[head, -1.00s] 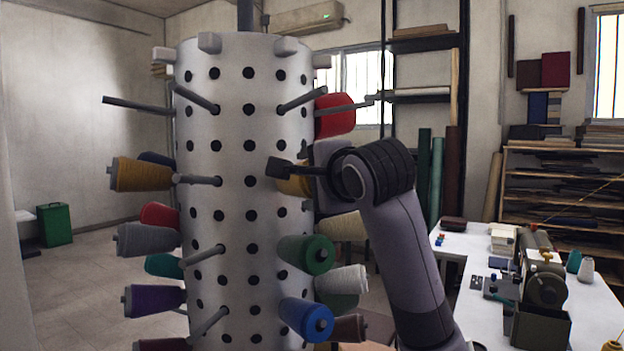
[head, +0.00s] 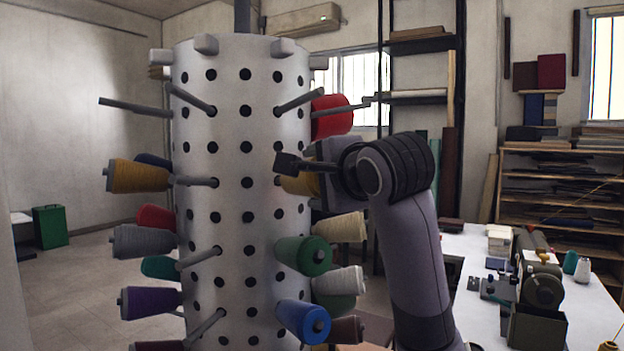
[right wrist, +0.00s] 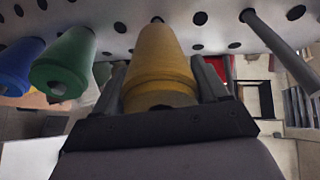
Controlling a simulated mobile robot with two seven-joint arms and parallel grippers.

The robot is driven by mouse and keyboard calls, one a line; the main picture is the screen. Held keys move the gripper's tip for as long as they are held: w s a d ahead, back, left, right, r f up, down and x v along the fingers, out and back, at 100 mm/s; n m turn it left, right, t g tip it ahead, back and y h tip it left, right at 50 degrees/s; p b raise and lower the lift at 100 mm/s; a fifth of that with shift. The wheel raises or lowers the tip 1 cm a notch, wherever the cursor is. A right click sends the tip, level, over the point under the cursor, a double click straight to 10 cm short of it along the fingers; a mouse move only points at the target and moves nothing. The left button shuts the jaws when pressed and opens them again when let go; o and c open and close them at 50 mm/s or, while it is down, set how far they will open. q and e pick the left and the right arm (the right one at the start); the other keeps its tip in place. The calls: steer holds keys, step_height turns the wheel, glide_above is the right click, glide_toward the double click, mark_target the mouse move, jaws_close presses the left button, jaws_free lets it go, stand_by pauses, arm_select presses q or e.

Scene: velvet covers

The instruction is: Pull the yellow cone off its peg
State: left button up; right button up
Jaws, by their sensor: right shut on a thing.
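A yellow cone (right wrist: 160,55) fills the middle of the right wrist view, its wide end toward me and its narrow end toward the perforated drum. My right gripper (right wrist: 160,80) is shut on it, one finger on each side. In the head view the same yellow cone (head: 299,184) shows only in part behind my right gripper (head: 308,167), at the drum's right side. Its peg is hidden, so I cannot tell how far it sits on it. A second, ochre-yellow cone (head: 140,176) hangs on the drum's left side. My left gripper is not in view.
The metal drum (head: 230,130) bears several pegs and cones. A red cone (head: 330,118) is above my gripper, a cream cone (head: 342,228) below it, and green (head: 304,255) and blue (head: 304,320) cones lower down. A white worktable (head: 470,250) stands at the right.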

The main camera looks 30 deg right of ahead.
steer(key=s+d+r, duration=0.1)
steer(key=s+r, duration=0.1)
steer(key=s, duration=1)
steer(key=shift+s+d+r, duration=0.15)
steer(key=shift+s+d, duration=0.2)
steer(key=shift+d, duration=0.05)
stand_by(0.5)
steer(key=shift+s+d, duration=0.2)
steer(key=shift+s, duration=1.05)
steer(key=shift+s+d, duration=0.2)
steer(key=shift+s, duration=1)
